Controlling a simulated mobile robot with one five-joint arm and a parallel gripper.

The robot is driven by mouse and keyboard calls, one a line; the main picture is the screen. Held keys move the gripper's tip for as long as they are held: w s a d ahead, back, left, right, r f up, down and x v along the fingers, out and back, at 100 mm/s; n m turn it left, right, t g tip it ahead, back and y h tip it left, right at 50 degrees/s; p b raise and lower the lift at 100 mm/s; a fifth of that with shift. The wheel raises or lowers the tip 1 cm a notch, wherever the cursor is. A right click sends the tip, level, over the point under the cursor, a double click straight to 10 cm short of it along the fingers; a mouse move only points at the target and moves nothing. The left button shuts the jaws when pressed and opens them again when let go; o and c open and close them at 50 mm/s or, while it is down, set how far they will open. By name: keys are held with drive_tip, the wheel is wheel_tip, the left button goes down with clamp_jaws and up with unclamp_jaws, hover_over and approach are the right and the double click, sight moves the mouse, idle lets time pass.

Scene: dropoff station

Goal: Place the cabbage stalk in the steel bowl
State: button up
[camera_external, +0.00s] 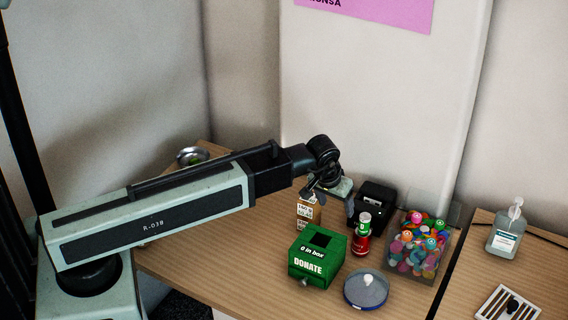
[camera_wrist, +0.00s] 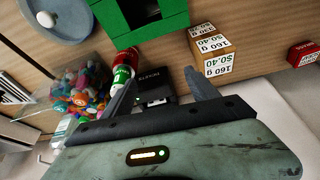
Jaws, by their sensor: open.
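A steel bowl (camera_external: 193,155) stands at the back left of the table, partly hidden behind my arm; a small green patch shows in it, too small to identify. I cannot pick out the cabbage stalk with certainty. A small white piece (camera_external: 368,279) sits in a blue-grey round dish (camera_external: 353,297) at the front; both the white piece (camera_wrist: 46,19) and the dish (camera_wrist: 74,34) show in the wrist view. My gripper (camera_external: 331,199) is open and empty above the table, behind the green box. Its spread fingers (camera_wrist: 159,78) show in the wrist view.
A green donation box (camera_external: 316,257), price-labelled cartons (camera_external: 308,211), stacked red and green cans (camera_external: 361,240), a black device (camera_external: 374,203) and a clear bin of colourful caps (camera_external: 422,248) crowd the table near my gripper. A sanitizer bottle (camera_external: 506,240) stands at right.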

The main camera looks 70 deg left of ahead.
drive_tip(key=s+d+r+h+p, duration=0.1)
drive_tip(key=d+r+h, duration=0.1)
drive_tip(key=d, duration=0.6)
drive_tip(key=s+d+r+h+p, duration=0.2)
drive_tip(key=d+h, duration=0.1)
drive_tip(key=d, duration=0.5)
drive_tip(key=s+d+f+m+g+y+b, duration=0.1)
drive_tip(key=s+f+m+g+y+b, duration=0.1)
drive_tip(key=s+f+m+b, duration=0.5)
drive_tip(key=s+f+g, duration=0.1)
drive_tip(key=s, duration=0.1)
drive_tip(key=shift+s+f+m+y+b, duration=0.3)
drive_tip(key=shift+s+f+m, duration=0.05)
drive_tip(key=shift+m, duration=0.05)
drive_tip(key=shift+d, duration=0.1)
wheel_tip(320, 180, up, 18)
drive_tip(key=p, duration=1.7)
drive_tip(key=shift+f+p, duration=0.2)
drive_tip(key=shift+p, duration=0.1)
